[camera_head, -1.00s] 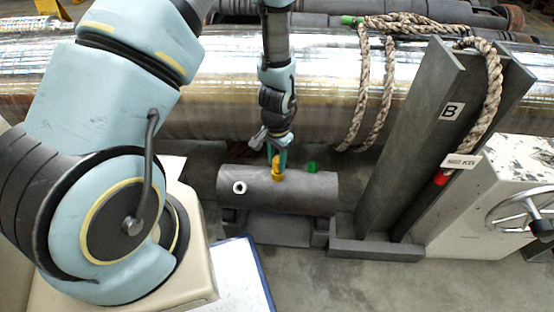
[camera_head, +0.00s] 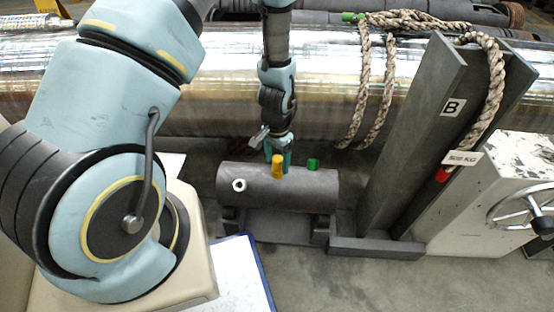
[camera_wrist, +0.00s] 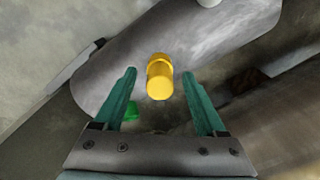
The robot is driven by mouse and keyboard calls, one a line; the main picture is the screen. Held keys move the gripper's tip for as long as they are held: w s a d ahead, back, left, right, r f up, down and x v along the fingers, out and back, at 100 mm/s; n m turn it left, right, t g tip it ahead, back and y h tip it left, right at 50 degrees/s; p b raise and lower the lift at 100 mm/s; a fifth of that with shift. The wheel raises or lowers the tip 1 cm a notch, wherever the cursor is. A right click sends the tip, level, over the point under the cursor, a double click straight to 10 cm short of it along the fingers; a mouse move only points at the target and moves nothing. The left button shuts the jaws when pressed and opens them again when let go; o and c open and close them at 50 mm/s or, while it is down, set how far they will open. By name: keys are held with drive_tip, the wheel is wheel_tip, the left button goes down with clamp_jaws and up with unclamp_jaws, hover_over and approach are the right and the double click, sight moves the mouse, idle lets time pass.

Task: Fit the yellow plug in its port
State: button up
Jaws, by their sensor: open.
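The yellow plug (camera_head: 278,167) stands upright on the upper side of the dark grey barrel (camera_head: 307,195). Whether its lower end is seated in a port cannot be seen. In the wrist view the yellow plug (camera_wrist: 159,78) lies between the tips of my gripper (camera_wrist: 159,72), with a gap on each side. The fingers are spread and hold nothing. In the head view my gripper (camera_head: 278,156) is just behind and around the top of the plug. A green plug (camera_head: 313,164) sits on the barrel to the right. A white ring (camera_head: 239,185) is on the barrel's left part.
The barrel rests on a dark cradle (camera_head: 280,229). A large shiny pipe (camera_head: 215,95) runs behind my gripper. To the right stand a grey steel upright marked B (camera_head: 405,150), a hanging rope (camera_head: 490,90) and a white box with a handwheel (camera_head: 520,205).

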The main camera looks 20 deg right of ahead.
sight(277, 159)
wheel_tip(277, 159, up, 11)
drive_tip(key=p, duration=0.1)
drive_tip(key=shift+p, duration=0.4)
drive_tip(key=shift+f, duration=0.1)
drive_tip(key=w+a+r+n, duration=0.5)
drive_tip(key=a+r, duration=0.4)
drive_tip(key=a, duration=0.1)
drive_tip(key=s+a+r+n+t, duration=0.1)
drive_tip(key=s+a+r+n, duration=0.15)
drive_tip(key=a+r, duration=0.35)
drive_tip(key=s+a+r+n+t, duration=0.1)
drive_tip(key=a+r+n, duration=0.3)
drive_tip(key=a, duration=0.5)
wheel_tip(277, 159, up, 22)
drive_tip(key=p, duration=2.2)
drive_tip(key=shift+r, duration=0.25)
